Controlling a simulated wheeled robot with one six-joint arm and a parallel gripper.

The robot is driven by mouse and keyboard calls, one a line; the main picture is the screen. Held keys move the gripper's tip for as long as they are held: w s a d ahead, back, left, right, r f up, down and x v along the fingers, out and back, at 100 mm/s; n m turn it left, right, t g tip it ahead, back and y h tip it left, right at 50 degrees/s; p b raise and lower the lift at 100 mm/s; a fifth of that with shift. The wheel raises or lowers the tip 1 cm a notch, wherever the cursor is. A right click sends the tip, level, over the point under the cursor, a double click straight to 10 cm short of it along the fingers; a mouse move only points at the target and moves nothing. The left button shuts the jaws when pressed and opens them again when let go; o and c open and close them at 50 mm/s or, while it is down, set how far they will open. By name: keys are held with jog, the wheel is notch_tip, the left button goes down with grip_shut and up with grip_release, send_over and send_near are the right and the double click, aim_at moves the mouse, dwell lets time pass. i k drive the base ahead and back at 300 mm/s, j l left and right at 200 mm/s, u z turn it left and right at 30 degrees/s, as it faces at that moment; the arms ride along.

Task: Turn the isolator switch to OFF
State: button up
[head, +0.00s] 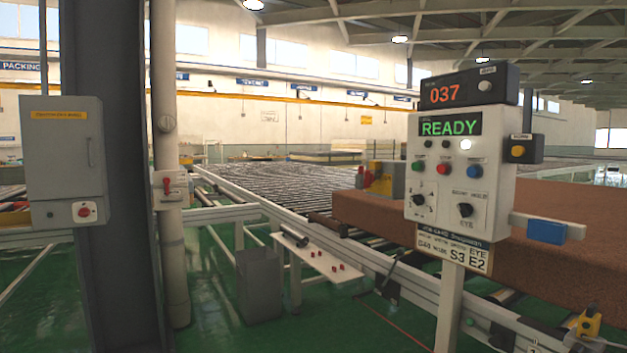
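A grey cabinet (63,150) with an orange label, too small to read surely, is at the left. A red rotary knob (84,211) on a pale plate sits at its lower right. A small pale box with an upright red lever (166,186) is mounted on the beige column just right of the dark pillar. Either could be the isolator switch; I cannot tell which, and no ON or OFF marking is readable. My gripper is not in view.
A control panel (455,205) on a post shows READY, with a 037 display (457,91) above. A dark pillar (110,180) and beige column (168,250) stand left. A white bench (312,258), grey bin (259,287), roller conveyor (265,183) and brown block (560,228) fill the middle and right.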

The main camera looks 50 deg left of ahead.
aim_at(370, 178)
jog(key=u, duration=1.45)
